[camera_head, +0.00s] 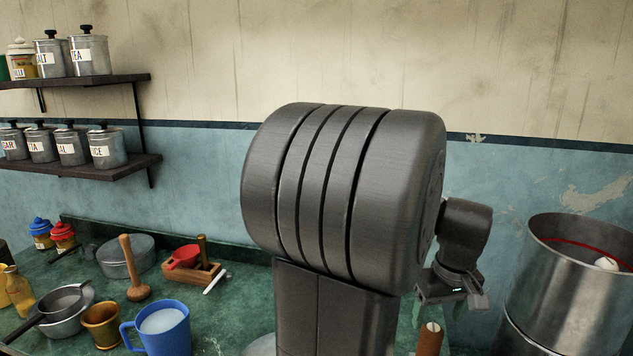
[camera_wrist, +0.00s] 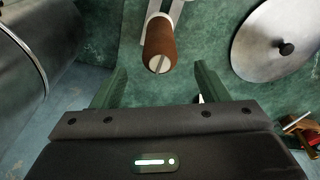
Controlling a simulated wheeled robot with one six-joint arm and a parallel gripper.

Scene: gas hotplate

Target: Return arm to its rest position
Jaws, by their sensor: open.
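My arm fills the middle of the head view, its dark grey links hiding much of the counter behind. My gripper (camera_head: 439,312) hangs to the right of the large arm link, pointing down. In the wrist view my gripper (camera_wrist: 157,84) shows two green fingers spread apart with nothing between them. A brown wooden handle with a metal end (camera_wrist: 159,45) lies beyond the fingertips, apart from them. The same handle (camera_head: 429,339) shows below my gripper in the head view.
A large metal drum (camera_head: 570,295) stands close on the right. A round metal lid (camera_wrist: 275,38) lies right of the handle. A blue mug (camera_head: 164,330), wooden pestle (camera_head: 134,265) and metal pots crowd the green counter (camera_head: 232,300) at left. Wall shelves (camera_head: 75,82) hold several canisters.

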